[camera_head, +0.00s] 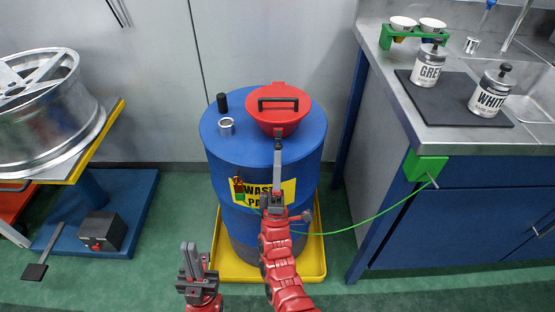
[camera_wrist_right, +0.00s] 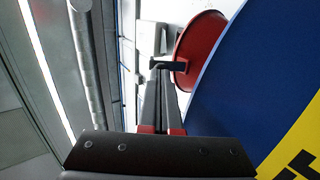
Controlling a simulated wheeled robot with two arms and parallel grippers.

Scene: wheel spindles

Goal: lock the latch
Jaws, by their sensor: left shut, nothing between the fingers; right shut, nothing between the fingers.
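A blue drum (camera_head: 240,165) with a yellow waste label has a red lid (camera_head: 290,122) on top, with a black handle (camera_head: 278,104). The lid appears closed. A small dark part, seemingly the latch (camera_head: 278,132), is at the lid's front edge; its state is unclear. My right gripper (camera_head: 278,146) is shut, its fingertips at or just below this part. In the right wrist view the shut fingers (camera_wrist_right: 161,78) reach a dark piece (camera_wrist_right: 178,66) by the red lid (camera_wrist_right: 196,42); contact is unclear. My left gripper (camera_head: 190,249) is shut and empty, low in front of the drum.
The drum stands in a yellow tray (camera_head: 318,262). A wheel rim (camera_head: 50,115) is at left.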

